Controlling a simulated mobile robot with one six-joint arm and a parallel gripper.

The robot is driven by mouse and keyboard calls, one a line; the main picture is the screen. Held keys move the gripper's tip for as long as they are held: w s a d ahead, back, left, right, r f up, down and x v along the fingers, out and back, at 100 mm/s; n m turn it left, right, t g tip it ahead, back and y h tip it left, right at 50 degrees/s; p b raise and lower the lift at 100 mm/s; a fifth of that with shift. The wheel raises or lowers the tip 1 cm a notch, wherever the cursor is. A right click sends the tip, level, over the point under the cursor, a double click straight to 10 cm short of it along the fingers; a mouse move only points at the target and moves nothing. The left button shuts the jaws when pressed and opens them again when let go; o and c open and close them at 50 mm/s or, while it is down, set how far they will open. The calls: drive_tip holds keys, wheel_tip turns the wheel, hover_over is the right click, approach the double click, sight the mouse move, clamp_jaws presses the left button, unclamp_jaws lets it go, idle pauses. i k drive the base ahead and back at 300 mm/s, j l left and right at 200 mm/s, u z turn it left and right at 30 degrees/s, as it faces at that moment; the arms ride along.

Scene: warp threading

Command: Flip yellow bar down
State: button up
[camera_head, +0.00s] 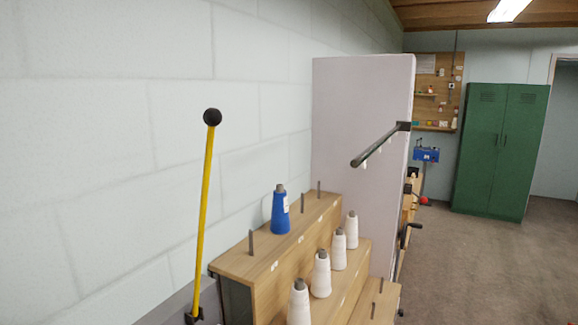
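The yellow bar (204,210) stands nearly upright at the left, leaning slightly to the right at its top. A black ball knob (212,117) caps its upper end. Its lower end meets a dark bracket (194,317) near the bottom edge of the picture. My gripper is not in view, so whether it is open or shut is hidden.
A stepped wooden rack (262,262) right of the bar holds a blue cone (280,212), several white cones (321,275) and bare pegs. A dark rod (380,146) juts from a pale panel (350,120) behind. A pale block wall (90,150) is behind the bar. Open floor (490,270) lies right.

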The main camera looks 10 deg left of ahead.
sight(212, 117)
drive_tip(key=u, duration=1.2)
drive_tip(key=i+l+u, duration=0.1)
